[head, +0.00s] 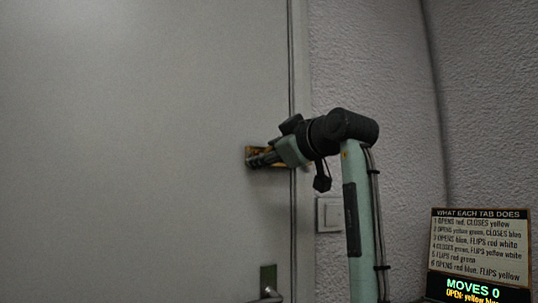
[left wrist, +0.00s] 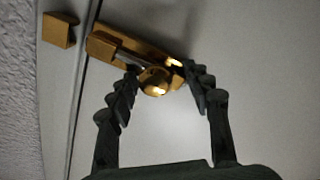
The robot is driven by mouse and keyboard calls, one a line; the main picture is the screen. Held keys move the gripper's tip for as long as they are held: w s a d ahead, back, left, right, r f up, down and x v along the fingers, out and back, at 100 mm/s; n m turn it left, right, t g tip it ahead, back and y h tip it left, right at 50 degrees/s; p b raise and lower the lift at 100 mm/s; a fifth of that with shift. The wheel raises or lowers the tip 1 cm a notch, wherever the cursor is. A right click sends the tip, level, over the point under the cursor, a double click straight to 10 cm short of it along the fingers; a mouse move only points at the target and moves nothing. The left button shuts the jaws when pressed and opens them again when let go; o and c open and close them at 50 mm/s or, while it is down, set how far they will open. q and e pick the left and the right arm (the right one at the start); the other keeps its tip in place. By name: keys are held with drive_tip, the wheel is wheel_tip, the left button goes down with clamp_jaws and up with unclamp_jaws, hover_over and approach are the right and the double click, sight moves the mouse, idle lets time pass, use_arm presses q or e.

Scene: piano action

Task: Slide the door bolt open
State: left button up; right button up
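The brass door bolt (left wrist: 105,46) is mounted on the pale door near its edge, with a silver rod and a round brass knob (left wrist: 155,80). A separate brass keeper (left wrist: 60,30) sits on the frame, across the door gap. My left gripper (left wrist: 161,72) is open, one finger on each side of the knob; I cannot tell whether either finger touches it. In the head view my left gripper (head: 258,160) is in front of the bolt (head: 249,151) and hides most of it. My right gripper is not in view.
A light switch (head: 329,214) is on the rough wall right of the door. A door handle plate (head: 268,279) is low on the door. A sign board (head: 480,245) with a "MOVES 0" display stands at lower right. The door face left of the bolt is clear.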

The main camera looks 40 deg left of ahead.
use_arm(q)
drive_tip(key=v, duration=1.2)
drive_tip(key=shift+f, duration=0.15)
idle(0.3)
